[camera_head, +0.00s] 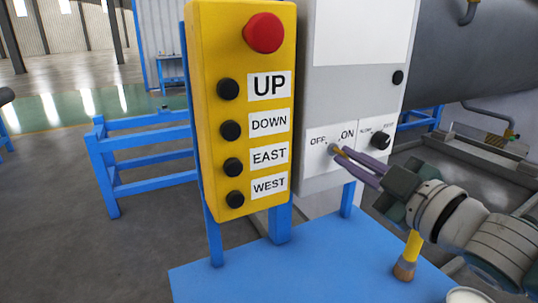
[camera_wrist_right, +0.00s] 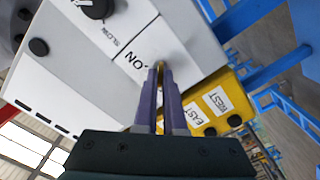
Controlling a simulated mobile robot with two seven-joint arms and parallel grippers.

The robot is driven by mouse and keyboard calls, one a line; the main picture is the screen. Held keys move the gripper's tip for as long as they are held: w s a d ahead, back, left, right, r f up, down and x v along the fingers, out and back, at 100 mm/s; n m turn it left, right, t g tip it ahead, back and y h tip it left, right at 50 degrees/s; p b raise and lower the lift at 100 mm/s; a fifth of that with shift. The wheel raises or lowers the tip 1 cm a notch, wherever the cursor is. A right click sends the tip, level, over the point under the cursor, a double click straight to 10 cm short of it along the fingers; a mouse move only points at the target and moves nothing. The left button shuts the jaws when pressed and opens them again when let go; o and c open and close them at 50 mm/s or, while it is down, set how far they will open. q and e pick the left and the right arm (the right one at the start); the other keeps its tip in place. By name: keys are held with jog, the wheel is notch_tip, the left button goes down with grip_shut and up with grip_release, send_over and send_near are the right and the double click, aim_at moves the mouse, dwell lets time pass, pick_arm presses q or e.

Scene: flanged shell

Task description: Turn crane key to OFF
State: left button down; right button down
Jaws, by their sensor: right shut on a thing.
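The crane key (camera_head: 333,148) is a small brass-coloured piece on the grey control box (camera_head: 350,80), between the labels OFF and ON. My right gripper (camera_head: 345,154) reaches in from the right, its purple fingers shut on the key. In the right wrist view the two fingers (camera_wrist_right: 160,75) close around the key (camera_wrist_right: 161,66), beside the ON label (camera_wrist_right: 138,62). The fingers hide most of the key, so I cannot tell its exact angle. My left gripper is not in view.
A yellow pendant (camera_head: 240,110) with a red button (camera_head: 263,33) and several black buttons stands left of the box. A black selector knob (camera_head: 381,140) sits right of the key. A blue table (camera_head: 300,270) is below, with a yellow-handled brush (camera_head: 410,255).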

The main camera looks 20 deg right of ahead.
dwell(0.4)
jog(key=c, duration=1)
grip_release()
jog(key=s, duration=1)
jog(key=shift+d, duration=0.4)
jog(key=shift+w, duration=0.1)
